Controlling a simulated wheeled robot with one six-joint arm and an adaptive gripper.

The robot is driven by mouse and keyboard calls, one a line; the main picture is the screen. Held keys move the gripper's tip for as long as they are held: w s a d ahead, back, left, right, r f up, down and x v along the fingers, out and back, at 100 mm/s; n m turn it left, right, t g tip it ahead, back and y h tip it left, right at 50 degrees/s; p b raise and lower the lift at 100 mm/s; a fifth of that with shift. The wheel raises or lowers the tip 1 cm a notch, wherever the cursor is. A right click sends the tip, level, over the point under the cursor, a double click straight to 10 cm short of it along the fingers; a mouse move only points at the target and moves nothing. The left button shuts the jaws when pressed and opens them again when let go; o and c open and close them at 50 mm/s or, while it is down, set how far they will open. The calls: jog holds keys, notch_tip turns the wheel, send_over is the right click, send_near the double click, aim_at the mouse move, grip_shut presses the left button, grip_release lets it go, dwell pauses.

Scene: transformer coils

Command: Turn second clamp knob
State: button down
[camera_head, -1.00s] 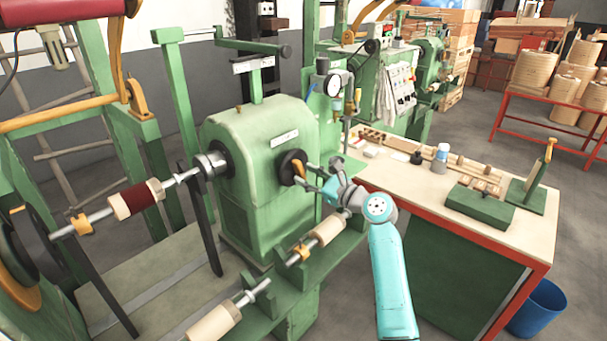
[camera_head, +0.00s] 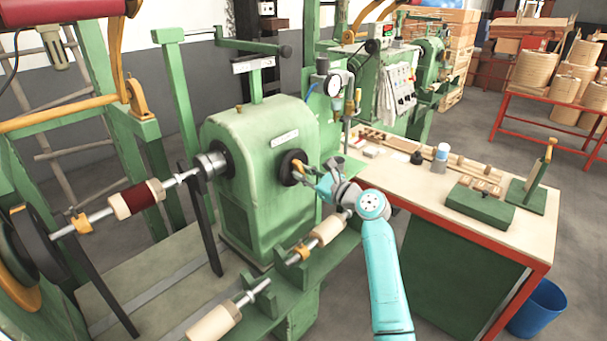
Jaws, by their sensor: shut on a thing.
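Another yellow clamp (camera_head: 82,222) sits on the left shaft beside a dark red coil (camera_head: 136,199). A further yellow clamp (camera_head: 303,250) is on the lower shaft beside a cream coil (camera_head: 328,230).
A workbench (camera_head: 500,240) with a red edge stands right of my arm, holding a bottle (camera_head: 440,157) and green fixtures (camera_head: 480,204). A pressure gauge (camera_head: 333,85) is above and behind the gripper. A blue bin (camera_head: 537,308) is at the lower right.

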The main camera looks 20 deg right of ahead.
jog(key=shift+n, duration=0.3)
jog(key=n, duration=0.3)
jog(key=shift+n, duration=0.4)
jog(key=n, duration=0.4)
jog(key=shift+r, duration=0.1)
jog(key=n, duration=0.5)
jog(key=shift+w+d, duration=0.1)
jog(key=n, duration=0.3)
jog(key=shift+r+n, duration=0.1)
jog(key=shift+n, duration=0.2)
jog(key=n, duration=1)
jog(key=shift+n, duration=0.4)
jog(key=shift+a+n, duration=0.2)
jog(key=shift+n, duration=1.8)
